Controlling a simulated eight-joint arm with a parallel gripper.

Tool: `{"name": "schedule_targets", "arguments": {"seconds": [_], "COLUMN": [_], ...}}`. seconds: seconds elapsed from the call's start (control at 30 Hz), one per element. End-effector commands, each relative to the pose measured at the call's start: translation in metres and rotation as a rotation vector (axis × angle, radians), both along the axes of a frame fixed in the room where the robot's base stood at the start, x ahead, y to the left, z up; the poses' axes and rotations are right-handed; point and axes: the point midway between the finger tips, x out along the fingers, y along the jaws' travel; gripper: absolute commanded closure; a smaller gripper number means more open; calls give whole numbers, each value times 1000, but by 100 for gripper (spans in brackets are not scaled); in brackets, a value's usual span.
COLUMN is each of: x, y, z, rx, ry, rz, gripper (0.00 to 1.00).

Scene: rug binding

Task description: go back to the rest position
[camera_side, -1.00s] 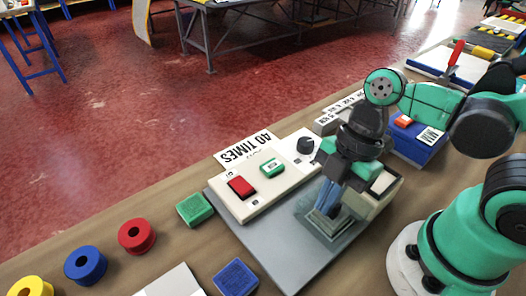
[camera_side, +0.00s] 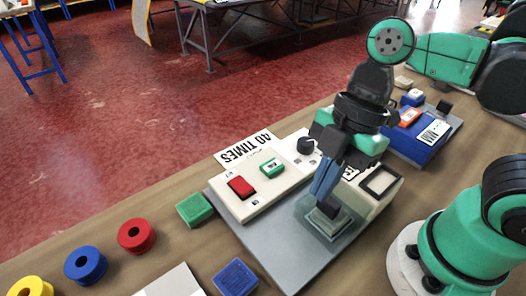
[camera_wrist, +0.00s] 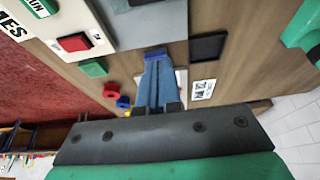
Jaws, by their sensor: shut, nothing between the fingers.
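My gripper (camera_side: 320,192) points down with its blue fingers together and nothing between them. In the side view it is over a dark-topped square fixture (camera_side: 327,222) on a grey plate (camera_side: 285,250); I cannot tell how large the gap is. The wrist view shows the shut blue fingers (camera_wrist: 156,82) with the plate (camera_wrist: 155,25) beyond them. Behind the gripper is a cream control panel with a red switch (camera_side: 241,187), a green switch (camera_side: 271,168) and a black knob (camera_side: 306,145).
A cream box (camera_side: 379,182) stands right of the fingers. A blue box (camera_side: 420,135) lies behind the gripper. Left are green (camera_side: 195,208) and blue (camera_side: 236,278) blocks and red (camera_side: 137,235), blue (camera_side: 86,265) and yellow (camera_side: 31,287) spools. The air above the bench looks clear.

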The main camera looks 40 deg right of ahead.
Motion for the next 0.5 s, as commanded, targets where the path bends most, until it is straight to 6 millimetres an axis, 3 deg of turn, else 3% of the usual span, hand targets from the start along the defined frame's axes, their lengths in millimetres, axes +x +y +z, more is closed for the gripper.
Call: {"name": "schedule_targets", "arguments": {"seconds": [0.3,0.43,0.5], "x": [0,2,9], "y": [-12,-16,-21], "z": [35,39,35], "rx": [0,-4,-15], "ry": [0,-2,-10], "rz": [-1,-36,-138], "gripper": [100,100,100]}}
